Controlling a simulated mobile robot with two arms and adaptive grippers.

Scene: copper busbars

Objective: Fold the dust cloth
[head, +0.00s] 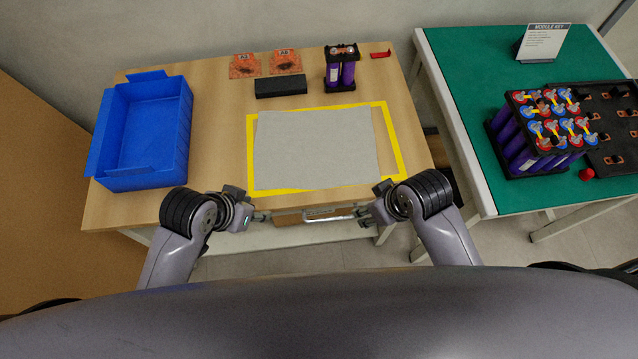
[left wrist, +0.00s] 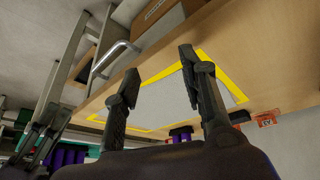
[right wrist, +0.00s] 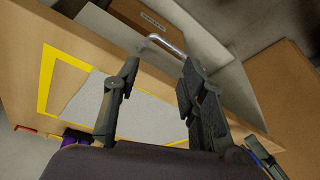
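The grey dust cloth (head: 315,148) lies flat and spread out inside a yellow taped frame (head: 391,140) on the wooden table. It also shows in the left wrist view (left wrist: 165,101) and the right wrist view (right wrist: 84,103). My left gripper (head: 266,216) is at the table's front edge, left of the drawer handle, with its fingers apart and nothing between them. My right gripper (head: 366,216) is at the front edge, right of the handle, also with fingers apart and empty. Neither gripper touches the cloth.
A blue bin (head: 143,135) stands at the table's left. A black bar (head: 281,86), orange cards (head: 286,62), a purple cell module (head: 341,70) and a red piece (head: 381,54) lie behind the cloth. A drawer handle (head: 330,217) is in front. A green-topped table (head: 470,90) stands right.

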